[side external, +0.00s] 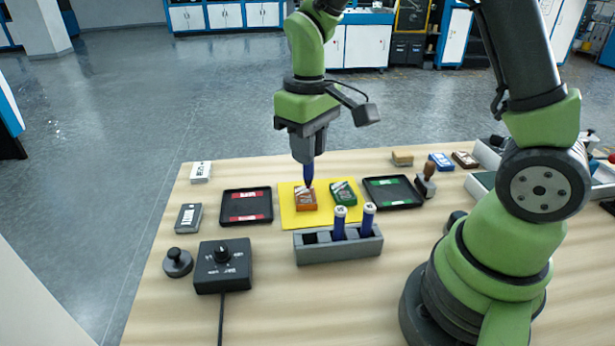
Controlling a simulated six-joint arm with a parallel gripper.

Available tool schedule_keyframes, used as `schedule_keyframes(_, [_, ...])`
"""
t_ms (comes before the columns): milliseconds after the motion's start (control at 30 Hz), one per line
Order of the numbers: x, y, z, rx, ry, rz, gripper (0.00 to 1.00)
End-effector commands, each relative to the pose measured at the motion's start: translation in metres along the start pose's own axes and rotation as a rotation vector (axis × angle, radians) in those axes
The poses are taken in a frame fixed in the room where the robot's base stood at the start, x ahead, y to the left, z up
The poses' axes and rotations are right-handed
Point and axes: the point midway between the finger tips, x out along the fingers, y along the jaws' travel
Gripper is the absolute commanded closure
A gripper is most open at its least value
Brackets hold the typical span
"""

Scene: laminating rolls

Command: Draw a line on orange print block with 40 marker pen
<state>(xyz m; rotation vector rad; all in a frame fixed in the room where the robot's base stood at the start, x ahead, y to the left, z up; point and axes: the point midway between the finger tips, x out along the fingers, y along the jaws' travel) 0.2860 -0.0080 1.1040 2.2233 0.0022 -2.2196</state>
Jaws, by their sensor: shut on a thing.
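My gripper (306,157) is shut on a dark blue marker pen (307,175) and points it straight down. The pen's number is hidden in the jaws. The orange print block (304,201) lies on the yellow mat (286,217) right under the pen. The pen tip is at the block's far right part; I cannot tell whether it touches. A green print block (343,194) lies to the right on the same mat.
Black trays stand left (246,219) and right (392,205) of the mat. A black control box (222,275), a round knob (177,263) and a grey box (188,218) are at left. A stamp (426,184) and small boxes (441,161) are at right.

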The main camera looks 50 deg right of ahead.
Motion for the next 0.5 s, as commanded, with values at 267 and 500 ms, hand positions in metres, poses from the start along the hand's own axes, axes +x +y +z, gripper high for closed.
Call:
schedule_keyframes(267, [0.017, 0.056, -0.058, 0.007, -0.003, 0.001, 1.0])
schedule_keyframes(500, [0.03, 0.094, -0.081, 0.004, -0.003, 0.0, 1.0])
